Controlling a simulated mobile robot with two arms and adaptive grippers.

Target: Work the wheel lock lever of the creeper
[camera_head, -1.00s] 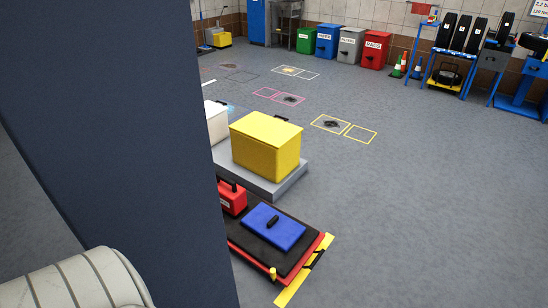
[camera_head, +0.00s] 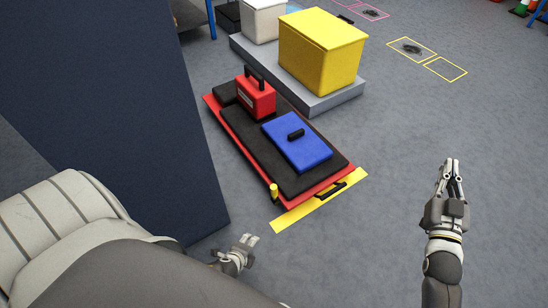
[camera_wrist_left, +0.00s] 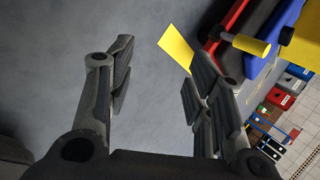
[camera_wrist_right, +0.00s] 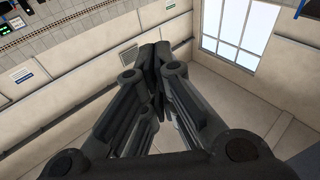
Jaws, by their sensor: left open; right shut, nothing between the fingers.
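The creeper (camera_head: 232,130), a low red board with a black pad, lies on the floor at the middle of the head view. A short yellow lever (camera_head: 274,191) stands at its near left corner; it also shows in the left wrist view (camera_wrist_left: 247,44), to the right of the fingers. My left gripper (camera_head: 250,241) is open and empty, near the floor, short of the lever and apart from it. My left fingers frame bare floor in the left wrist view (camera_wrist_left: 158,75). My right gripper (camera_head: 453,166) is shut and empty, well right of the creeper.
A blue flat case (camera_head: 300,150) and a red box (camera_head: 258,98) lie on the creeper. A yellow strip (camera_head: 310,208) lies along its near edge. A grey platform (camera_head: 335,97) with a yellow bin (camera_head: 320,55) stands behind. A dark blue panel (camera_head: 95,90) fills the left.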

